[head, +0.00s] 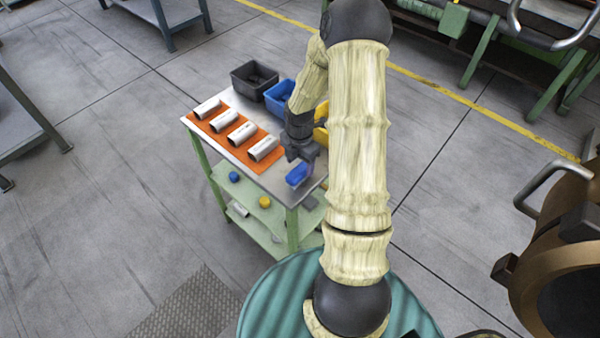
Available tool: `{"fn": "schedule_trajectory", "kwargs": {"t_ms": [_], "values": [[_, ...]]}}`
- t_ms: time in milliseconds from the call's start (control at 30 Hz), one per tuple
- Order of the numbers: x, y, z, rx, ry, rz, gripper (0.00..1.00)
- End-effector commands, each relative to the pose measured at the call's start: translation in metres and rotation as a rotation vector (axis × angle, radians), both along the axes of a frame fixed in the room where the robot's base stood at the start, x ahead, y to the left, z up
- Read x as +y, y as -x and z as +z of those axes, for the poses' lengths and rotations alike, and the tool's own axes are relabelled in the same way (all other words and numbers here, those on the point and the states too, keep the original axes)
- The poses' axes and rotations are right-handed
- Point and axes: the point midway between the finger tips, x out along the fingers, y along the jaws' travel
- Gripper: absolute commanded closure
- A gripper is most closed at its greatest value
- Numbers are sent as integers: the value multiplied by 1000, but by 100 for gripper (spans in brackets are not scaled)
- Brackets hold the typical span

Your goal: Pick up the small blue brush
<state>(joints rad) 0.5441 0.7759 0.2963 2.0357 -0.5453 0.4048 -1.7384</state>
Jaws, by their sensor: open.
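A small blue block-like thing (298,174), which looks like the blue brush, lies at the near right corner of the metal table top (272,177). It is too small in the head view for me to make out bristles or a handle. My gripper (304,158) points down, just above and behind the blue thing. Its jaws are open. I cannot tell whether the fingers touch the blue thing, and my arm hides the table's right side.
White cylinders (264,148) lie on an orange mat (232,148) at the left. A dark grey bin (254,80), a blue bin (281,97) and a partly hidden yellow bin (320,137) stand behind. The lower shelf holds a blue item (234,177) and a yellow one (265,202).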

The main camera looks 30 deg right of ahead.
Motion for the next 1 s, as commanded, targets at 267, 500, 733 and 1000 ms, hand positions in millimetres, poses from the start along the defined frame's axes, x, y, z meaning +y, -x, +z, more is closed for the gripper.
{"fn": "schedule_trajectory", "kwargs": {"t_ms": [267,500,733,1000], "values": [[2,3,-38,4,-1,4,38],[2,2,-42,1,0,4,38],[1,2,-42,1,0,3,38],[1,2,-42,1,-1,3,66]]}}
